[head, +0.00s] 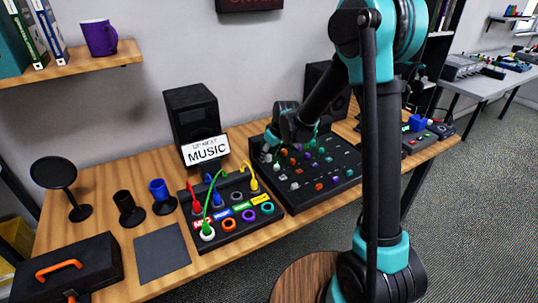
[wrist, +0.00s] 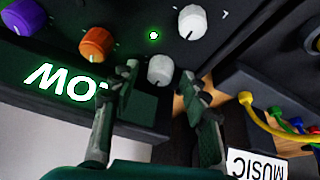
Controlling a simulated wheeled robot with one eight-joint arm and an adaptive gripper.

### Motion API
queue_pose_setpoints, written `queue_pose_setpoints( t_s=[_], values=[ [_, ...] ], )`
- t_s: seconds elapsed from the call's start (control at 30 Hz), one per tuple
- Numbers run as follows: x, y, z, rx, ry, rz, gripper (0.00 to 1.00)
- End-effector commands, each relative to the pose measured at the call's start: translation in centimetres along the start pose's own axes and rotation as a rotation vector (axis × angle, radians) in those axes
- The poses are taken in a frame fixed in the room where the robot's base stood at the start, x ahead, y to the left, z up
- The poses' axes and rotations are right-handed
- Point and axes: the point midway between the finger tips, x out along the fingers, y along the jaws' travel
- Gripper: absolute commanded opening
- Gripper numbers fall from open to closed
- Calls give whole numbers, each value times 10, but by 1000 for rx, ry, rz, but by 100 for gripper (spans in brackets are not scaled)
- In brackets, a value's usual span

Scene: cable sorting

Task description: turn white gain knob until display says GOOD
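A white knob (wrist: 160,69) on the black mixer panel (head: 330,182) lies between my fingertips in the wrist view. My gripper (wrist: 161,74) is open, with a gap visible on both sides of the knob. A second white knob (wrist: 192,22) stands just beyond it; no label shows which is gain. The lit display (wrist: 66,84) appears upside down and seems to read LOW, with one letter partly hidden by a finger. In the head view my gripper (head: 267,156) is at the mixer's back left corner and hides the display.
An orange knob (wrist: 97,44) stands beside the white ones, with a small green light (wrist: 153,35) nearby. A MUSIC sign (head: 207,149) and a patch box (head: 231,206) with coloured cables stand left of the mixer. A black speaker (head: 190,115) stands behind them.

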Motion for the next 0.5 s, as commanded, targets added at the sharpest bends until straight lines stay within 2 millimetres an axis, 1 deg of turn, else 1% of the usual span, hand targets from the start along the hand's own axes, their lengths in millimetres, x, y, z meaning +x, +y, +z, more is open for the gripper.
queue_pose_setpoints(
  t_s=[0.03,0.3,0.37,0.5],
  values=[
    [0,0,0,0,0,0,41],
    [0,0,0,0,0,0,7],
    [0,0,0,0,0,0,0],
    [0,0,0,6,-1,3,0]
  ],
)
